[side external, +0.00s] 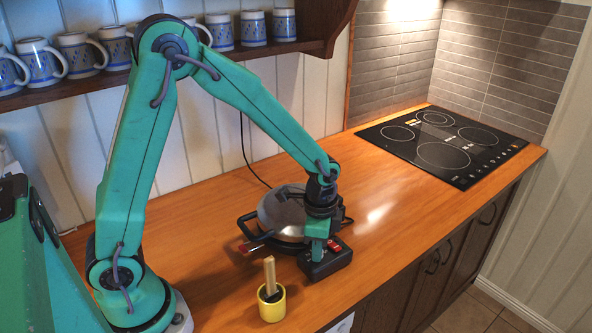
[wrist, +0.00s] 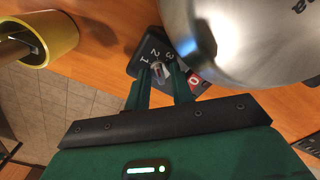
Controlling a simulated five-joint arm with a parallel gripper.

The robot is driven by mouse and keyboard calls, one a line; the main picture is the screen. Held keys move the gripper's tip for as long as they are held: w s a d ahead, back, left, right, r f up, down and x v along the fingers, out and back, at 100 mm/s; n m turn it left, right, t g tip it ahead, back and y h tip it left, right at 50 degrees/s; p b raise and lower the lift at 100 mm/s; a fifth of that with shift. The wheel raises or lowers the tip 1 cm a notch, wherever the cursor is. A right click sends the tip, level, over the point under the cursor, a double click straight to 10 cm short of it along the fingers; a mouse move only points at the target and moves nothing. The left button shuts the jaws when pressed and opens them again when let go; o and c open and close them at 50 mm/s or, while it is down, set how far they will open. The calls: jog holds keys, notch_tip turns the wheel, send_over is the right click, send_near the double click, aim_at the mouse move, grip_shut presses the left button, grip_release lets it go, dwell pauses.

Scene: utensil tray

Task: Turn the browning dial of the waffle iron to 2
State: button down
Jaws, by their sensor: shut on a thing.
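The waffle iron (side external: 275,213) stands on the wooden counter with its round steel lid down; the lid also fills the upper right of the wrist view (wrist: 255,40). Its black control box (side external: 338,262) sticks out at the front. In the wrist view the box shows the numbers 1, 2 and 3 around the small browning dial (wrist: 157,70). My gripper (wrist: 160,82) points down over the box, shut on the dial, with a finger on each side. The fingers hide part of the dial, and I cannot tell which number its mark meets. In the side view my gripper (side external: 318,252) covers the dial.
A red switch marked 0 (wrist: 194,80) sits beside the dial. A yellow cup (side external: 271,306) holding a wooden-handled utensil stands left of the box near the counter's front edge. The counter toward the cooktop (side external: 440,143) is clear.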

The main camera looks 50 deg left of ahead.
dwell(0.4)
jog(key=c, duration=1.5)
grip_release()
jog(key=shift+c, duration=0.2)
jog(key=shift+r, duration=0.1)
notch_tip(320, 180, up, 7)
jog(key=shift+f, duration=0.1)
jog(key=shift+r, duration=0.45)
jog(key=shift+r, duration=0.1)
jog(key=shift+s+r, duration=0.1)
jog(key=shift+r, duration=0.05)
jog(key=s+a+r+n+t, duration=0.2)
jog(key=s+a+r+n, duration=0.1)
jog(key=s, duration=0.4)
jog(key=s+a+r+n+t, duration=0.3)
jog(key=s+r+n, duration=0.3)
jog(key=s+r, duration=0.2)
jog(key=shift+r+t, duration=0.2)
jog(key=shift+t, duration=0.1)
